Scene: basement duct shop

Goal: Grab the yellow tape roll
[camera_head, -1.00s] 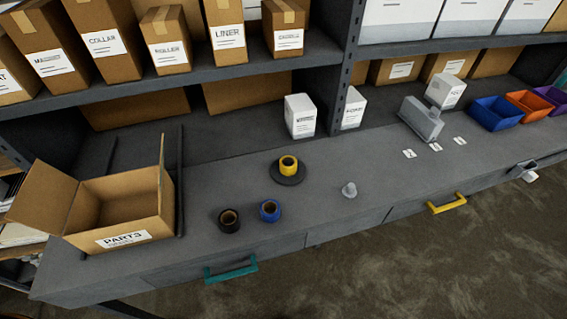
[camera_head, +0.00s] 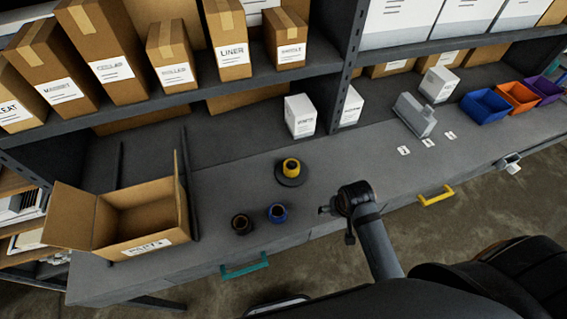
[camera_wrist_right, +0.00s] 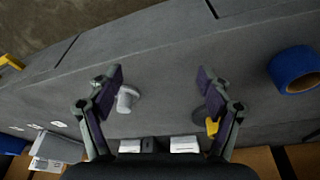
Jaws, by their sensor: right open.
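The yellow tape roll (camera_head: 291,166) stands on a dark round base on the grey bench. In the right wrist view only a piece of the yellow roll (camera_wrist_right: 212,127) shows, mostly hidden behind one finger. My right gripper (camera_head: 338,218) is over the bench, to the right of and nearer than the yellow roll. The roll is not between the fingertips. My left gripper is not in view.
A blue tape roll (camera_head: 277,212) and a black roll (camera_head: 241,223) sit near the front edge. A small grey object (camera_wrist_right: 127,98) is beside one right finger. An open carton (camera_head: 125,215) stands left. Loaded shelves (camera_head: 200,90) rise behind.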

